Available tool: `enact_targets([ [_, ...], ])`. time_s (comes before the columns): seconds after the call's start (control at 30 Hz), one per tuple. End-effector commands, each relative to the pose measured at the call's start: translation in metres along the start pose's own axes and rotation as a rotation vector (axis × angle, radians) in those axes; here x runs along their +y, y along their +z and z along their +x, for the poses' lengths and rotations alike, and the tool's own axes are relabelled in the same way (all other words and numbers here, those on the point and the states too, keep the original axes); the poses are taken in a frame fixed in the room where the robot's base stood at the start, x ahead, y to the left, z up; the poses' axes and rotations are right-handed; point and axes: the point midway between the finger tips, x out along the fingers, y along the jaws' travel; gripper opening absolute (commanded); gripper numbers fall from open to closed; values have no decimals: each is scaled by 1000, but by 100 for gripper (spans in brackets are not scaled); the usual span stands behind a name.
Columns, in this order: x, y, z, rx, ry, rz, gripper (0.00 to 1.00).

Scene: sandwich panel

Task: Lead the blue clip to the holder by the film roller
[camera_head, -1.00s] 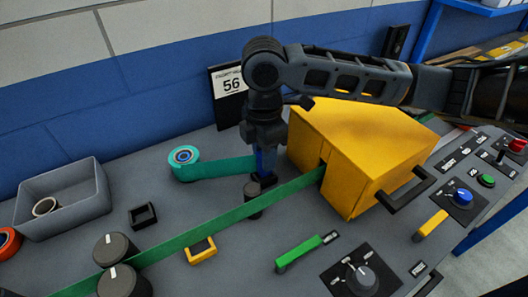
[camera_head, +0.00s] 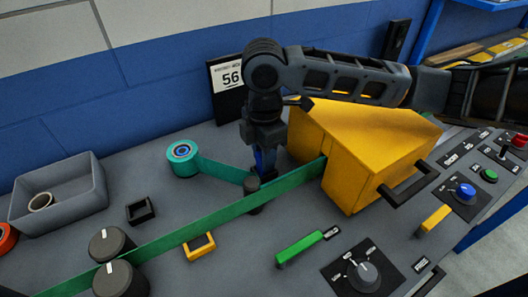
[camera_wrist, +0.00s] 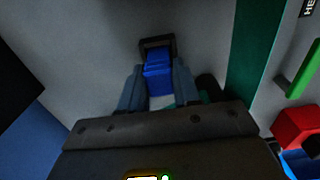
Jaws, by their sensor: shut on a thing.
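My gripper (camera_wrist: 158,88) is shut on the blue clip (camera_wrist: 157,78), and it also shows in the head view (camera_head: 264,150), pointing down behind the film roller. The roller (camera_head: 253,195) is a short dark post beside the green film. A black square holder (camera_wrist: 157,42) frames the clip's far end in the wrist view; whether the clip is in it or above it I cannot tell. My arm and the roller mostly hide that spot in the head view. A teal strip (camera_head: 222,172) runs from the teal roll (camera_head: 183,154) to the roller.
A yellow box with a dark handle (camera_head: 365,150) stands close on the right. The green film (camera_head: 180,232) crosses the panel in front. A small black square holder (camera_head: 140,212) and grey bin (camera_head: 62,200) lie left. A sign reading 56 (camera_head: 230,80) stands behind.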

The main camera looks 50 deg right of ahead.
Motion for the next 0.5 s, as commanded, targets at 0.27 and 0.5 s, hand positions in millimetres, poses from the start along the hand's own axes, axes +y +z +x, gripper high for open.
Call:
enact_targets([
  [0.27,0,0,6,0,0,0,1],
  [0.5,0,0,6,0,0,0,46],
])
